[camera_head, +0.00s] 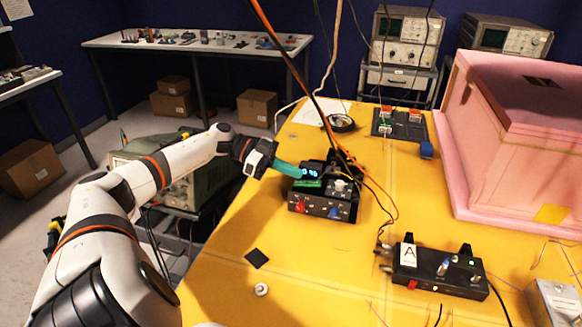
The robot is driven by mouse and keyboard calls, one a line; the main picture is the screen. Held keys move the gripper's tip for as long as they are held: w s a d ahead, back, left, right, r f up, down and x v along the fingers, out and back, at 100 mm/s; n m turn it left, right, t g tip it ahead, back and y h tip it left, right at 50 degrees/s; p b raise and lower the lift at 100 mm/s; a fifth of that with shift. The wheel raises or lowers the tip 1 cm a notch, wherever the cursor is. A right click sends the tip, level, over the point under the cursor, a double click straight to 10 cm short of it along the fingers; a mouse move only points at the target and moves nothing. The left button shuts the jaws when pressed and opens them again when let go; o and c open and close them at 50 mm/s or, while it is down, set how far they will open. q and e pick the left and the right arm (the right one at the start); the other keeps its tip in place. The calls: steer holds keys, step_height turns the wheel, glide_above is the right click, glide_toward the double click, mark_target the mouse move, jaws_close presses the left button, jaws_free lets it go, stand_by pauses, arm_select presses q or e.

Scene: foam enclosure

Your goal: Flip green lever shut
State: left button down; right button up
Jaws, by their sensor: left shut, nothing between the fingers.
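A black control box (318,205) stands on the yellow table, with a lit blue display, a red knob and a blue knob on its front. A green part (308,183) lies flat along its upper front edge; it may be the green lever, but it is too small to tell its position. My left gripper (297,171) reaches in from the left, its teal fingers shut and empty. The fingertips are at the box's left side, just above the green part and beside the display. I cannot tell whether they touch it. My right gripper is not in view.
Cables (290,62) hang down to the box from above. A second black box (440,272) marked A sits at the front right. A dark panel (409,128) with red and green parts lies behind. A pink foam enclosure (490,150) fills the right. The table's front left is mostly clear.

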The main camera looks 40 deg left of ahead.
arm_select(q)
steer(key=v, duration=1.1)
steer(key=shift+a+r, duration=0.2)
steer(key=shift+r, duration=0.25)
